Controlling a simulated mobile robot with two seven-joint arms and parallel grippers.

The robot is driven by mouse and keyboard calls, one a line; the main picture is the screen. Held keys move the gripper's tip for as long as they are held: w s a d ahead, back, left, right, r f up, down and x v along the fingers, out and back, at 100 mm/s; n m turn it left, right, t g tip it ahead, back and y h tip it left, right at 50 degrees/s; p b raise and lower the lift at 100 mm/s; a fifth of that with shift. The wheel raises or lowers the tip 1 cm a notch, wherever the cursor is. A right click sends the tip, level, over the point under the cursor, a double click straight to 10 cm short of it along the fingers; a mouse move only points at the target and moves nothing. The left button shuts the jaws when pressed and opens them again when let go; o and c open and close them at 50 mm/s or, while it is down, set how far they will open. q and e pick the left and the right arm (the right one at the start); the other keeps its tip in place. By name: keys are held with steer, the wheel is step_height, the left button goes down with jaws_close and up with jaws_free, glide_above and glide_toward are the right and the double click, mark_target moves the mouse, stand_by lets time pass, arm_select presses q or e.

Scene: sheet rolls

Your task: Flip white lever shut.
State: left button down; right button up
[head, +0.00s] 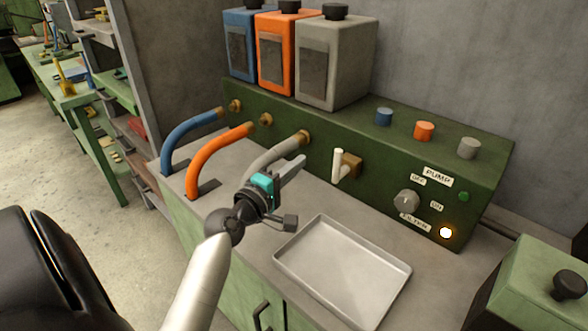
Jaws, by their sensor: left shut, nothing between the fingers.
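The white lever (338,165) stands roughly upright on a brass valve fitting (350,166) at the front of the green machine panel (385,170). My left gripper (296,192), dark with a teal part and grey fingers, is to the left of the lever and apart from it. It is in front of the grey hose, above the grey counter. It holds nothing; its fingers are seen at an angle. My right gripper does not show.
A shallow metal tray (398,268) lies on the counter below the lever. Blue (185,130), orange (220,145) and grey (285,148) hoses curve from the panel at left. A pump knob (407,200) and a lit lamp (446,232) are at right. Three canisters stand on top.

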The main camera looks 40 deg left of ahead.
arm_select(q)
steer(key=w+d, duration=0.3)
steer(key=w, duration=0.2)
steer(key=shift+w+d, duration=0.25)
steer(key=shift+w, duration=0.05)
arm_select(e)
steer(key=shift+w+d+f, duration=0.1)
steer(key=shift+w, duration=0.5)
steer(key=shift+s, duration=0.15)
